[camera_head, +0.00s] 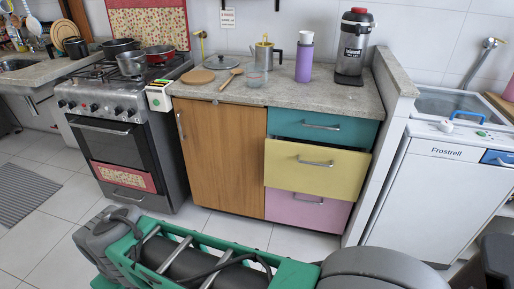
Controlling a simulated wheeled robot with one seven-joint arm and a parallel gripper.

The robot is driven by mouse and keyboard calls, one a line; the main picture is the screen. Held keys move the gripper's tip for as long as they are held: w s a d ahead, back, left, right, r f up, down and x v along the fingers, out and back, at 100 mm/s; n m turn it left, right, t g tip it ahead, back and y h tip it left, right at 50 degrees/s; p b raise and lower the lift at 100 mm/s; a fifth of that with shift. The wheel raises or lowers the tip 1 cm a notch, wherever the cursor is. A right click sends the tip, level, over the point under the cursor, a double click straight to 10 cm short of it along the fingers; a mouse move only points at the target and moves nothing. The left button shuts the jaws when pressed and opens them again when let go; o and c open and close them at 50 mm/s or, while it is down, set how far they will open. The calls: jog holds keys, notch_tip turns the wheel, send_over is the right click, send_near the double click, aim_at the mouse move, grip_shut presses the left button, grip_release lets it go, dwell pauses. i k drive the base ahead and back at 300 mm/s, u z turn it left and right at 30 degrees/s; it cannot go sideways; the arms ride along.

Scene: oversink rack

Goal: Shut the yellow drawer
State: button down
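The yellow drawer (316,177) is the middle one of three in the cabinet under the counter. Its front stands out a little from the cabinet, with a dark gap along its top edge, so it looks partly open. Its metal bar handle (316,162) runs across the upper part of the front. The teal drawer (322,135) above and the pink drawer (308,212) below look closed. Parts of my own body fill the bottom of the view. I cannot make out my gripper's fingers in this view.
A wooden cabinet door (220,160) is left of the drawers, then a stove (122,140). A white dishwasher (440,200) stands to the right, past a grey side panel. Tiled floor (235,230) lies clear before the cabinet. A kettle, flask and coffee maker stand on the counter (300,97).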

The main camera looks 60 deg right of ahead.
aim_at(323, 169)
jog(key=u, duration=1.85)
jog(key=k, duration=1.05)
jog(key=z, duration=1.75)
jog(key=i, duration=0.5)
jog(key=u, duration=0.05)
